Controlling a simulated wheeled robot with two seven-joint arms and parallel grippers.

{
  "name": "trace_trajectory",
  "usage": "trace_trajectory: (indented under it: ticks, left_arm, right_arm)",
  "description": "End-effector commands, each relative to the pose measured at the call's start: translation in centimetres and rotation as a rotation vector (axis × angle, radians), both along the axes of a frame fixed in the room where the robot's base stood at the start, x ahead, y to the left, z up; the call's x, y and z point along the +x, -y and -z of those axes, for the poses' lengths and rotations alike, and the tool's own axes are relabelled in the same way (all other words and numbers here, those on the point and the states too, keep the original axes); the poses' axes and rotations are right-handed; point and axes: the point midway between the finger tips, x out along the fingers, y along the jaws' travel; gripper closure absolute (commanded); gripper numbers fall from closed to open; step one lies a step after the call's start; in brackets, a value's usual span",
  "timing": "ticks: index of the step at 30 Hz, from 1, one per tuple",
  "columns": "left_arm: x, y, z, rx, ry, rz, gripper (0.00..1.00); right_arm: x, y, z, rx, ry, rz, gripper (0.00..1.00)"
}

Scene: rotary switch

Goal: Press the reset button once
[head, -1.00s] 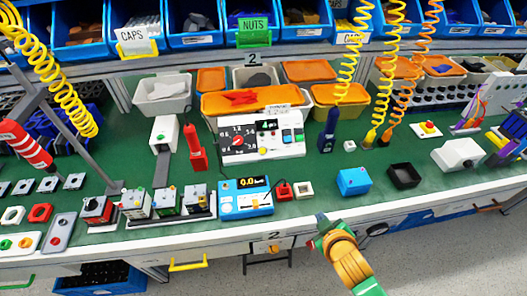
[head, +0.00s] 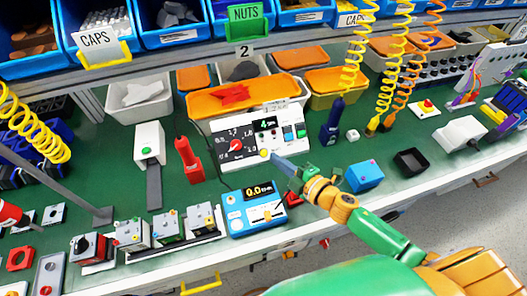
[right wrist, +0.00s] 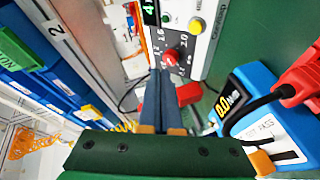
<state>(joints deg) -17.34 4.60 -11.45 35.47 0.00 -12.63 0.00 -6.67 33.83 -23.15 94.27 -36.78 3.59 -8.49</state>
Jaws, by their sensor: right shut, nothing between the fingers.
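The white control panel (head: 239,157) stands on the green bench, with a black rotary dial, a red knob (head: 236,146) and a small display (head: 264,124). A round yellow button (head: 264,153) sits at its lower front; I cannot read a reset label. My right gripper (head: 274,156) is shut and empty, its tips close beside the yellow button; contact cannot be told. In the right wrist view, the yellow button (right wrist: 196,25) and red knob (right wrist: 170,57) lie beyond the closed fingers (right wrist: 161,74). My left gripper is not in view.
A blue meter (head: 254,208) with a lit display stands in front of the panel. Orange-lidded bins (head: 240,97) stand behind.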

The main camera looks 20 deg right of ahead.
Motion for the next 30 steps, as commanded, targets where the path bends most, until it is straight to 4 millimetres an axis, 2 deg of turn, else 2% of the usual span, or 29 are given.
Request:
trace_trajectory:
  ticks: [5,16,21,30]
  left_arm:
    - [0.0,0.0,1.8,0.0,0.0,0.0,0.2]
    - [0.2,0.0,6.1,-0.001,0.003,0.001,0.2]
    - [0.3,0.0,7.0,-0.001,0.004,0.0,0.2]
    - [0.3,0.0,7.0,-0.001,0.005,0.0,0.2]
  right_arm:
    - [1.1,-0.1,1.6,0.0,0.002,0.0,1.0]
    - [4.9,-0.2,5.4,0.001,0.003,0.002,1.0]
    - [6.0,-0.2,6.1,0.002,0.001,0.002,1.0]
    - [6.2,-0.2,6.1,0.002,0.0,0.002,1.0]
